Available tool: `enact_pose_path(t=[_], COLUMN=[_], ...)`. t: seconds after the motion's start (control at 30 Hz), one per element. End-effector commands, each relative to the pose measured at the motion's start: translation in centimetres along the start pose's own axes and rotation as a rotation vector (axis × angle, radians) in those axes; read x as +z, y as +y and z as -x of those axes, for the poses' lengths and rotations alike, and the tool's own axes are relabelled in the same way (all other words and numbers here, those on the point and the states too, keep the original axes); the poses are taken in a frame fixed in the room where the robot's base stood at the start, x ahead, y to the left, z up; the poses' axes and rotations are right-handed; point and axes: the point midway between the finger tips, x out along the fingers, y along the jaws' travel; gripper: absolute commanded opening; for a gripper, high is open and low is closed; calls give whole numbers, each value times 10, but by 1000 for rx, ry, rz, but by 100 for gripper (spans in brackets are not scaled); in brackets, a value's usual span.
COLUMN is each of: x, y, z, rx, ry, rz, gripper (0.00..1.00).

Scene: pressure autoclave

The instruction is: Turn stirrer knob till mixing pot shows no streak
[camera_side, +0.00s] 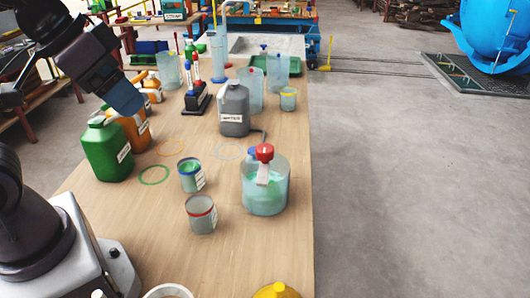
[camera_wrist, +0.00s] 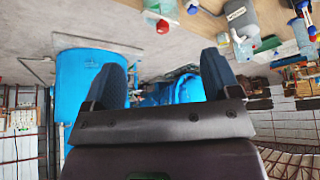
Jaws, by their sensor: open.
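The mixing pot (camera_side: 265,197) is a clear, pale blue vessel near the right edge of the wooden table, with greenish contents. A red stirrer knob (camera_side: 264,152) sits on top, with a pale piece below it. A streak cannot be made out clearly. In the wrist view, the red knob (camera_wrist: 163,26) and part of the pot show at the top edge. My gripper (camera_side: 126,98) is at the upper left in the side view, above the jugs and well away from the knob. In the wrist view, my gripper (camera_wrist: 163,75) has its dark blue fingers wide apart with nothing between them.
A green jug (camera_side: 107,150), an orange jug (camera_side: 132,125) and a grey jug (camera_side: 234,108) stand upright. A yellow object (camera_side: 277,290) is at the front edge. Several beakers stand behind.

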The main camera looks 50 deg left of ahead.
Motion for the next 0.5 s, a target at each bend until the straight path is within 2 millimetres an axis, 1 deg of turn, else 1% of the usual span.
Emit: enact_pose_path(t=[0.03,0.1,0.17,0.27,0.37,0.4,0.47,0.5], x=[0,0,1,0,-14,-24,-38,-48], y=[0,0,0,0,0,1,2,2], z=[0,-1,-4,-17,-32,-39,-50,-59], rx=[0,0,-1,-2,-5,-4,2,11], ry=[0,-3,-22,-88,-162,-193,-237,-265], rz=[0,0,1,0,-5,-26,-93,-155], gripper=[82,68,68,68,68,68,68,68])
